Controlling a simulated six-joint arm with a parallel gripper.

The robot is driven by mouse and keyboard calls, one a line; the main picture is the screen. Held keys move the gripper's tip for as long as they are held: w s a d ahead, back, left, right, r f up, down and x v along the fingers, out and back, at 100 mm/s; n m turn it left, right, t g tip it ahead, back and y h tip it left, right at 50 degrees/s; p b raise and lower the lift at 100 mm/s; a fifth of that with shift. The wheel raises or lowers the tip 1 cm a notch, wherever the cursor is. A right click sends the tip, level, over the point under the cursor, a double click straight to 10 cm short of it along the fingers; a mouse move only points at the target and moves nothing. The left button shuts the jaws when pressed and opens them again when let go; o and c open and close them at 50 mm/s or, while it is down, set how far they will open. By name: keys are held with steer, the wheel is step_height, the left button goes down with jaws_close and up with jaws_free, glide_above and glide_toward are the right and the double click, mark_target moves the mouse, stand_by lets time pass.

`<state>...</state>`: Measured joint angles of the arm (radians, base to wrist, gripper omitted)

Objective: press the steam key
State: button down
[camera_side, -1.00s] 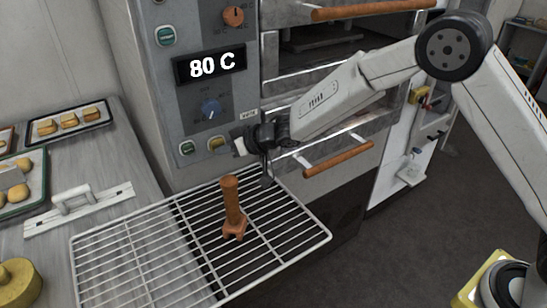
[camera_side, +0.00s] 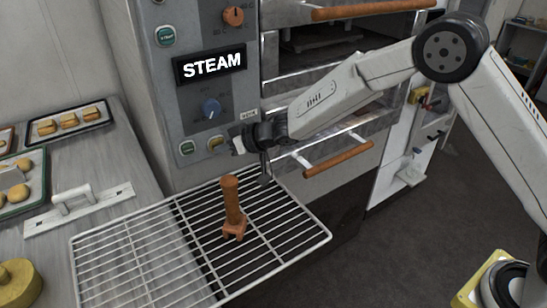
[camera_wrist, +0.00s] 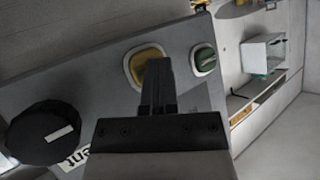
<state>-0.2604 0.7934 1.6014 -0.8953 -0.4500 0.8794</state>
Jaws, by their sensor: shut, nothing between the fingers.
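The oven's control panel (camera_side: 207,108) stands upright in the side view, and its display (camera_side: 210,65) reads STEAM. Low on the panel sit a yellow key (camera_side: 215,143) and, left of it, a green key (camera_side: 187,148). The wrist view shows the yellow key (camera_wrist: 147,57) and the green key (camera_wrist: 204,58); I cannot read a label on either. My gripper (camera_side: 236,146) is shut and empty, close to the panel at the yellow key. In the wrist view its fingertips (camera_wrist: 158,64) overlap the yellow key's lower right part. The contact itself is hidden.
Oven door handles (camera_side: 338,160) are at right. Trays of pastries (camera_side: 68,135) lie on the left counter.

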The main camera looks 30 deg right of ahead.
stand_by(0.6)
steer(key=shift+s, duration=0.75)
steer(key=s, duration=0.5)
stand_by(0.6)
stand_by(0.5)
steer(key=s+d+m+g+h, duration=0.25)
steer(key=s+d+h, duration=0.5)
steer(key=d, duration=0.85)
steer(key=s+d+m+g, duration=0.1)
steer(key=s+d+g, duration=0.1)
steer(key=s, duration=0.7)
steer(key=s+d+f+m+g, duration=0.1)
steer(key=s+d, duration=0.3)
steer(key=s, duration=0.5)
steer(key=shift+s+d+g, duration=0.2)
steer(key=shift+s+g, duration=0.05)
steer(key=shift+g, duration=0.6)
